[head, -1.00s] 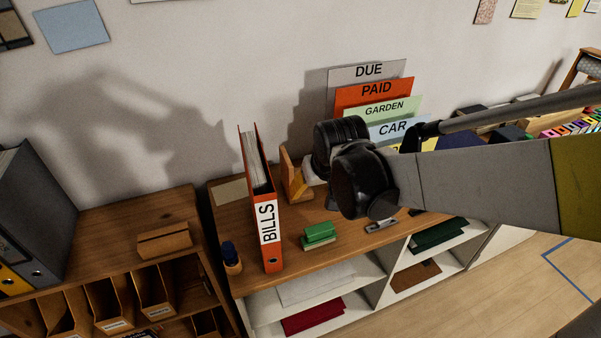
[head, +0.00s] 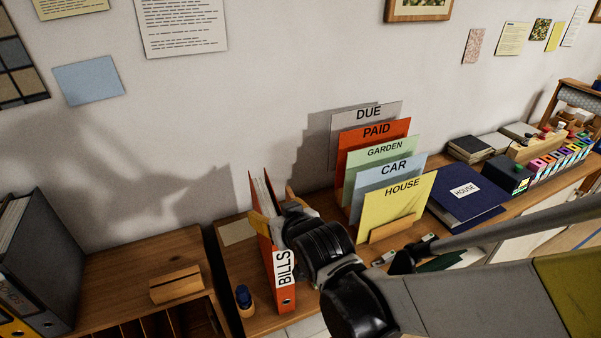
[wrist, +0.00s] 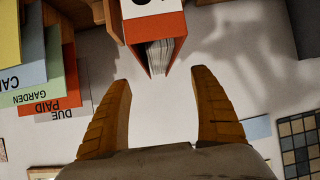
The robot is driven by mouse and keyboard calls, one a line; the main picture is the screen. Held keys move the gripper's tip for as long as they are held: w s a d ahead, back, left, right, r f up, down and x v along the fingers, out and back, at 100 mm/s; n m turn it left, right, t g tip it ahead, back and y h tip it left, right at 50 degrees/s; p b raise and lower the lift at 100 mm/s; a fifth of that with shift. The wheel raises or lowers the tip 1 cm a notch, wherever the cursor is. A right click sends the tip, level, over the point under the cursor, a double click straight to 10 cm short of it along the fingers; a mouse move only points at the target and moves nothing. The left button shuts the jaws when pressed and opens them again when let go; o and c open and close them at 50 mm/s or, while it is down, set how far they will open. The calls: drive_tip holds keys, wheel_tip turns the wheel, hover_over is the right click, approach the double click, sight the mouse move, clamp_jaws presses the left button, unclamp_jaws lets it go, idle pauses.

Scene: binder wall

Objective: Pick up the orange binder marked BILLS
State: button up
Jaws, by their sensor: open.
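The orange binder marked BILLS (head: 284,272) stands upright on the wooden shelf top, its white label facing out. My gripper (head: 277,207) is at the binder's upper part, with one yellow finger on the left side and another tip behind its top. The gripper body hides part of the binder's right side. In the wrist view, the binder (wrist: 157,28) shows at the top with its pages visible. It lies in line with the gap between the open fingers of my gripper (wrist: 160,78), just beyond their tips. No grip on it shows.
A blue-capped bottle (head: 245,299) stands left of the binder. A rack of labelled folders, with yellow HOUSE (head: 398,208) in front, stands to the right. A navy HOUSE binder (head: 466,193) lies beyond.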

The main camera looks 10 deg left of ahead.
sight(270, 206)
drive_tip(key=x, duration=0.4)
drive_tip(key=b+x, duration=0.1)
drive_tip(key=x, duration=0.4)
drive_tip(key=shift+d+f, duration=0.2)
drive_tip(key=shift+f, duration=0.05)
drive_tip(key=c, duration=1.6)
